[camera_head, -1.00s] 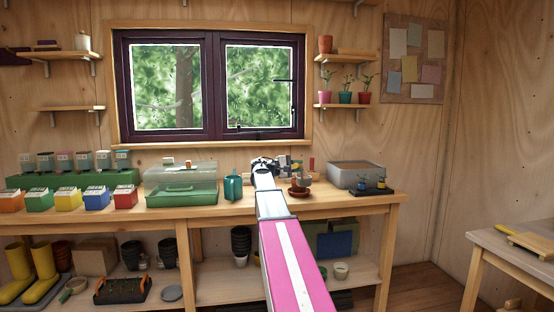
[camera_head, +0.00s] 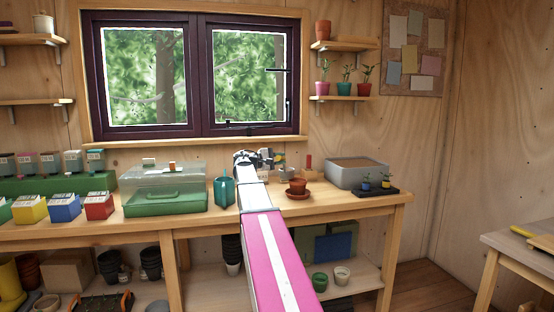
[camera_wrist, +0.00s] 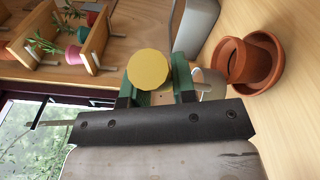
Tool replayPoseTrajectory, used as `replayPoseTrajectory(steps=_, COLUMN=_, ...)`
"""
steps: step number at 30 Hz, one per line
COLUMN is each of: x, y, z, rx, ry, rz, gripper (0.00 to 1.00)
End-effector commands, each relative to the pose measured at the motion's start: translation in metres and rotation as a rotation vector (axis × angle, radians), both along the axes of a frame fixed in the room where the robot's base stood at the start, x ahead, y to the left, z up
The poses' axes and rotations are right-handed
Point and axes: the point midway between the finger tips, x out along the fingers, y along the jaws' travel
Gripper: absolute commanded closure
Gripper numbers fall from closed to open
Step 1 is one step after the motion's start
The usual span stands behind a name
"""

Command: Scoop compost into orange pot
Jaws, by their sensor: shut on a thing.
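The orange pot (camera_head: 297,185) stands upright on a terracotta saucer (camera_head: 297,195) on the workbench, and the pot also shows at right in the wrist view (camera_wrist: 252,62). A grey tub (camera_head: 374,178) with a brown, level top, apparently compost, stands behind and right of it. My gripper (camera_head: 262,158) is above the bench, left of and beyond the pot. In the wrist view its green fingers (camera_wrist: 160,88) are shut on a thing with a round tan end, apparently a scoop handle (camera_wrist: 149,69). The rest of the held thing is mostly hidden.
A black tray with small seedling pots (camera_head: 375,190) sits right of the pot. A teal can (camera_head: 224,190) and a green propagator (camera_head: 165,200) stand left. A pale grey cup-like thing (camera_wrist: 208,85) is beside the pot. The window and a plant shelf (camera_head: 343,98) are behind the bench.

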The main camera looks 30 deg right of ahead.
Motion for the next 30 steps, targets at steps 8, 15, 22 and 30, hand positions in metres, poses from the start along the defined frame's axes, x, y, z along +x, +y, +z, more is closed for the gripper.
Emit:
replayPoseTrajectory(steps=8, x=-0.0002, y=0.0, z=0.0002, rx=0.0, ry=0.0, rz=0.0, gripper=0.92)
replayPoseTrajectory(steps=15, x=-0.0003, y=0.0011, z=0.0003, rx=-0.001, ry=0.0, rz=-0.001, gripper=0.92)
replayPoseTrajectory(steps=22, x=-0.0067, y=-0.0041, z=0.0044, rx=0.068, ry=-0.067, rz=-0.003, gripper=0.92)
replayPoseTrajectory(steps=30, x=-0.0049, y=-0.0029, z=0.0022, rx=0.059, ry=-0.057, rz=-0.002, gripper=0.92)
